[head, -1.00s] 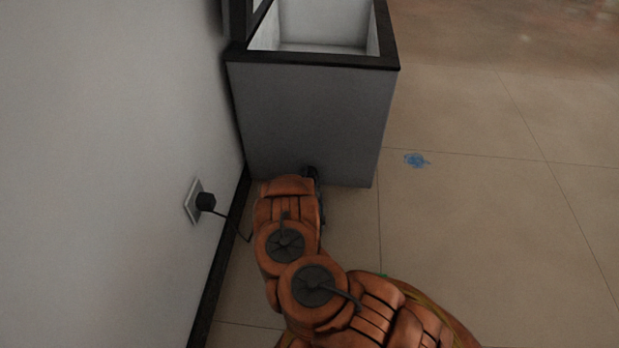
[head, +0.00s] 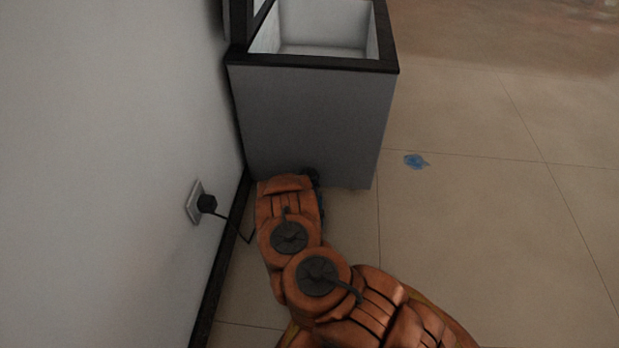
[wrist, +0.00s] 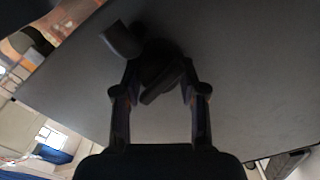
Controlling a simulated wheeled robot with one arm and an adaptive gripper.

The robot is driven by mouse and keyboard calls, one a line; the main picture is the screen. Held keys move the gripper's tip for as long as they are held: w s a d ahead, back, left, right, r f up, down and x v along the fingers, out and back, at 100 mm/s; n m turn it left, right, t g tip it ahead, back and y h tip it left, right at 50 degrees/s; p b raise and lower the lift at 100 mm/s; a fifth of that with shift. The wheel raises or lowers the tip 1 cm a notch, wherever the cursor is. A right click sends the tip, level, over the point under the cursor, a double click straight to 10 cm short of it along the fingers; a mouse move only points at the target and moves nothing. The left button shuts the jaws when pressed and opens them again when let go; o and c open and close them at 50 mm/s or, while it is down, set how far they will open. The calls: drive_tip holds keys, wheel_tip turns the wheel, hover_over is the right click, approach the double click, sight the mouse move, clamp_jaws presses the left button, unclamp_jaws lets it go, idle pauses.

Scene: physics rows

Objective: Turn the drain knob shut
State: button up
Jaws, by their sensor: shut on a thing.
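The drain knob (wrist: 163,84) shows in the wrist view as a dark bar-shaped handle on a round dark base, low on the grey front of the chest freezer (head: 310,115). My gripper (wrist: 160,72) has its two fingers on either side of the knob and is shut on it. The bar looks tilted between the fingers. A short dark spout (wrist: 121,40) sticks out beside the knob. In the head view my arm hides the knob and most of the gripper.
The freezer stands open at the top, its white inside empty where visible. A wall with a socket and black plug (head: 206,203) is close on the left, its cord running down near my arm. A blue patch (head: 416,161) lies on the otherwise clear floor at right.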

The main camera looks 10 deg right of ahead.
sight(309, 152)
drive_tip(key=n+p, duration=0.1)
drive_tip(key=n, duration=0.1)
drive_tip(key=shift+r+n, duration=0.15)
drive_tip(key=shift+n, duration=0.25)
drive_tip(key=n+p, duration=0.4)
drive_tip(key=n, duration=0.1)
drive_tip(key=shift+n, duration=0.3)
drive_tip(key=n+p, duration=0.2)
drive_tip(key=n, duration=0.2)
drive_tip(key=shift+a+n+p, duration=0.15)
drive_tip(key=shift+n+p, duration=0.15)
drive_tip(key=shift+n, duration=0.1)
drive_tip(key=shift+w+n+p, duration=0.1)
drive_tip(key=shift+n+p, duration=0.2)
drive_tip(key=shift+n, duration=0.5)
drive_tip(key=shift+a, duration=0.1)
drive_tip(key=o, duration=1.1)
drive_tip(key=shift+f, duration=0.2)
drive_tip(key=shift+r, duration=0.2)
drive_tip(key=shift+r, duration=4.85)
